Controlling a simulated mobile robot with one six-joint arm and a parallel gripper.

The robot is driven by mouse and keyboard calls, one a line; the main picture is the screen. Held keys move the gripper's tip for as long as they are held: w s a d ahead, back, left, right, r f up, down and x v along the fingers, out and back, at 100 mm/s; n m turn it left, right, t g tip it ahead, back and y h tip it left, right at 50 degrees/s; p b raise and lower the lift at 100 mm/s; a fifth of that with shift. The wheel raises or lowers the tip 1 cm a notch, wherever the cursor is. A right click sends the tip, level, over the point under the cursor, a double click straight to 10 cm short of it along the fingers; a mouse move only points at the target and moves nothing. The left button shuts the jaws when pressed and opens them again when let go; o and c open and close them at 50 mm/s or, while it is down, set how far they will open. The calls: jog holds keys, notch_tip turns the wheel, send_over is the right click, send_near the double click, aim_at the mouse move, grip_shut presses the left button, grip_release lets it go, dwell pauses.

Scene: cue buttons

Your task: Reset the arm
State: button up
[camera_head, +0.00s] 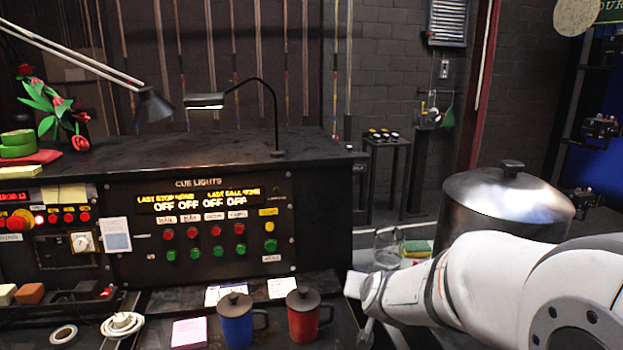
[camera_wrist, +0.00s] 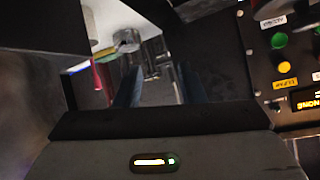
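My gripper (camera_wrist: 158,85) shows in the wrist view with its two dark fingers apart and nothing seen between them. In the head view my white arm reaches in from the right, and its end is beside the red mug, to the right of the cue lights panel (camera_head: 183,262). The panel has red buttons above green ones and a yellow one at its right. Part of it shows tilted at the right of the wrist view (camera_wrist: 257,72). The fingertips are hidden or unclear in the head view.
A blue mug (camera_head: 236,326) and a red mug (camera_head: 303,322), both lidded, stand on the front desk. A large metal pot (camera_head: 500,200) stands behind my arm. A glass (camera_head: 387,247) and a sponge (camera_head: 417,247) are near the arm. A lamp (camera_head: 205,101) overhangs the console.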

jog(key=s+d+n+g, duration=0.2)
jog(key=s+g, duration=0.6)
jog(key=s, duration=1.6)
jog(key=shift+s+d+f+n+g, duration=0.2)
jog(key=shift+d+f+n+g, duration=0.1)
jog(key=shift+d+n, duration=0.1)
